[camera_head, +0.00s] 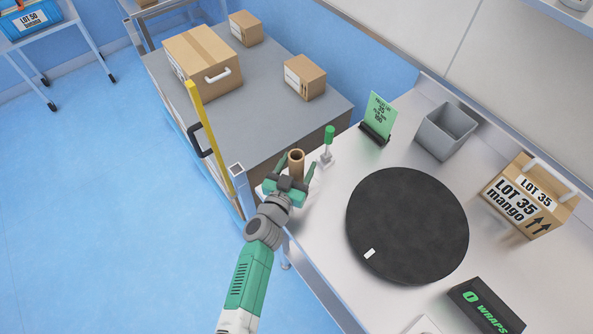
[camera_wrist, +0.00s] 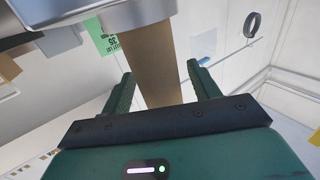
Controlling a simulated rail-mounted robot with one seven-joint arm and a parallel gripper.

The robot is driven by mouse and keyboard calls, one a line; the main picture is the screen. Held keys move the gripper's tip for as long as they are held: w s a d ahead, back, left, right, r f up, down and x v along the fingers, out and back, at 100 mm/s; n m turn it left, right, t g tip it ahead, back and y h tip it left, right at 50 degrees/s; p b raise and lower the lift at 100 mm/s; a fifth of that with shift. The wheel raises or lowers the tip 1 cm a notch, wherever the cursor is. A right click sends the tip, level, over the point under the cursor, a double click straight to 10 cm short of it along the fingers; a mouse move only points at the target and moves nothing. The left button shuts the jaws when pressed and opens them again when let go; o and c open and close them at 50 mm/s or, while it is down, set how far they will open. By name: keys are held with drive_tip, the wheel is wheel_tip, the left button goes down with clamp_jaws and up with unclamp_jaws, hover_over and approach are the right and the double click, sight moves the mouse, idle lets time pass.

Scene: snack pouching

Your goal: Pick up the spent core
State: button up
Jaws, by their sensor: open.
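The spent core is a brown cardboard tube (camera_head: 296,161), seen near the left end of the counter in the head view. In the wrist view the brown tube (camera_wrist: 149,62) stands between the two green fingers. My gripper (camera_head: 292,172) is open around the core, with one finger on each side. In the wrist view my gripper (camera_wrist: 162,85) shows a gap between the tube and the right finger, and a smaller one on the left. The tube's lower end is hidden by my gripper in the head view.
A green-topped lever (camera_head: 328,140) stands close to the right of my gripper. A black round mat (camera_head: 407,226), a grey bin (camera_head: 445,130), a green sign (camera_head: 378,120) and a mango box (camera_head: 528,197) share the counter. A yellow post (camera_head: 211,138) rises at the left.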

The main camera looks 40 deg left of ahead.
drive_tip(key=c, duration=1.1)
drive_tip(key=shift+o, duration=0.2)
wheel_tip(320, 180, up, 10)
drive_tip(key=p, duration=0.8)
